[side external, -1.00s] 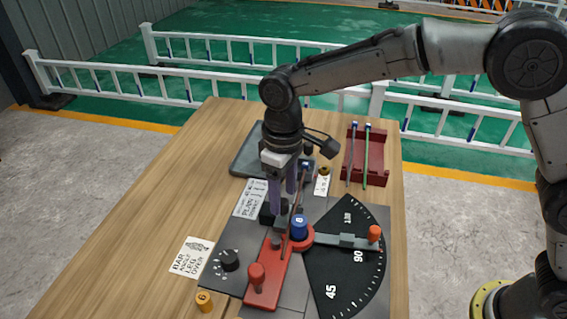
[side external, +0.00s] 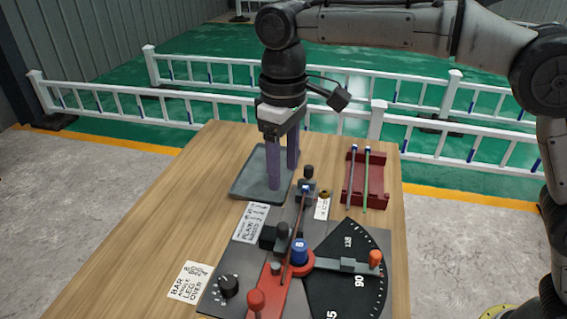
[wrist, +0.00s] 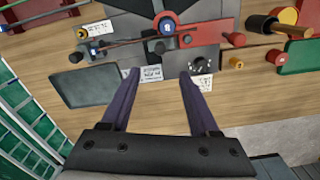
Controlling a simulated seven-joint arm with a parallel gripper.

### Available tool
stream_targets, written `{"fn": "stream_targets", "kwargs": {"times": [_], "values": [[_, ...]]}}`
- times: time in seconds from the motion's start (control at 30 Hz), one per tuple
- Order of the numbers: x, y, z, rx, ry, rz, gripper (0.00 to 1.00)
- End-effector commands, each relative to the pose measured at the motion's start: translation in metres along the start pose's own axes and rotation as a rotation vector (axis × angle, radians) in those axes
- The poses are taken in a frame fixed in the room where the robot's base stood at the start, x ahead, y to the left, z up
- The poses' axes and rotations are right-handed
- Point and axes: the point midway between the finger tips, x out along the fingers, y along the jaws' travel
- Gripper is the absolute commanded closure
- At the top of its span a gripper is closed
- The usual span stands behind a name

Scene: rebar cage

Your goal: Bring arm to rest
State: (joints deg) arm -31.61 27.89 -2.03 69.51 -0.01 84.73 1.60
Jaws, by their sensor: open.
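My gripper (side external: 283,178) is open and empty, pointing down above the back of the table near the grey tray (side external: 243,186). In the wrist view its two purple fingers (wrist: 158,73) are spread with nothing between them. The bending station (side external: 230,263) lies in front of it, with a blue-capped post (side external: 299,251), a red lever arm (side external: 256,301) and a black angle dial (side external: 345,279). A thin brown bar (side external: 298,222) lies along the station beside the blue post, apart from my gripper. The bar also shows in the wrist view (wrist: 125,41).
A dark red rack (side external: 380,187) at the back right holds a blue-tipped grey bar and a green bar. Printed cards (side external: 188,281) lie on the wooden table (side external: 140,262). White railings (side external: 240,112) stand behind the table. The table's left side is mostly clear.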

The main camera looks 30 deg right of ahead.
Motion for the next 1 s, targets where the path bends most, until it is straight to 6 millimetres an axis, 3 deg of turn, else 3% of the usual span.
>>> {"fn": "stream_targets", "kwargs": {"times": [0.27, 0.43, 0.6, 0.7, 0.87, 1.0], "values": [[-0.001, 0.004, 0.000, 0.009, 0.003, 0.000, 0.39], [-0.045, 0.036, 0.017, 0.076, 0.088, 0.001, 0.39], [-0.088, 0.075, 0.079, 0.179, 0.166, 0.010, 0.39], [-0.101, 0.092, 0.119, 0.237, 0.211, 0.019, 0.39], [-0.105, 0.108, 0.183, 0.324, 0.284, 0.039, 0.39], [-0.094, 0.112, 0.238, 0.396, 0.347, 0.062, 0.39]]}}
